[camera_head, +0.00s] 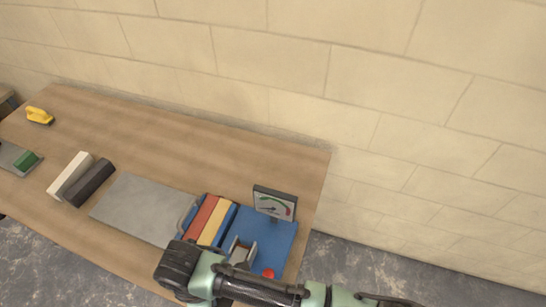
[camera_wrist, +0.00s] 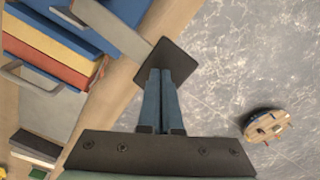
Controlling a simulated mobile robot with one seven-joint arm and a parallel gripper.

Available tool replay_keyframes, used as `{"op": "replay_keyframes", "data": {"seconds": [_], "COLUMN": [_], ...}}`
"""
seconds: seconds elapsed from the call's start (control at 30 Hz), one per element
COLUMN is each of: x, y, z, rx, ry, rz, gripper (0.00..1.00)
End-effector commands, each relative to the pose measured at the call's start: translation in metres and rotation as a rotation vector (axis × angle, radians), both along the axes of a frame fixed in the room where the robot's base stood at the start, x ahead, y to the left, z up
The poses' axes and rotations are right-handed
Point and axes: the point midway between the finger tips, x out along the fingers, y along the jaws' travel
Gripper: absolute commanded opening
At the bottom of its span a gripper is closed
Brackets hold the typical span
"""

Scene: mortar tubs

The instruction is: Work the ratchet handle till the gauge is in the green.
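The gauge (camera_head: 275,203) stands upright at the back of a blue base (camera_head: 277,236), near the table's right end. Its white face shows a green arc and a red mark; the needle is too small to read surely. A grey ratchet bracket (camera_head: 241,250) is on the base, partly behind my arm. In the wrist view, the handle is a grey bar (camera_wrist: 112,28) ending in a dark square end (camera_wrist: 178,58). My gripper (camera_wrist: 161,72) has its two blue-grey fingers together, overlapping that dark end. I cannot tell whether they touch it. In the head view my fingers are hidden.
A red knob (camera_head: 268,273) is at the base's front. A grey plate (camera_head: 145,208), white and dark bars (camera_head: 90,183) and a yellow-handled tool (camera_head: 39,116) lie further left. A round wooden object (camera_wrist: 267,125) is on the floor.

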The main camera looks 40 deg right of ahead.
Motion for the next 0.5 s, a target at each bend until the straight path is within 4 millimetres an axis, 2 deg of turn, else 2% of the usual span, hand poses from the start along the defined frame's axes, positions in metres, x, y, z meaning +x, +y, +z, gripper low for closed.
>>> {"op": "replay_keyframes", "data": {"seconds": [0.03,0.5], "x": [0.0,0.0], "y": [-0.001,-0.001], "z": [-0.007,-0.04], "rx": [-0.001,-0.002], "ry": [0.0,0.001], "rz": [-0.001,-0.002], "gripper": [0.0,0.0]}}
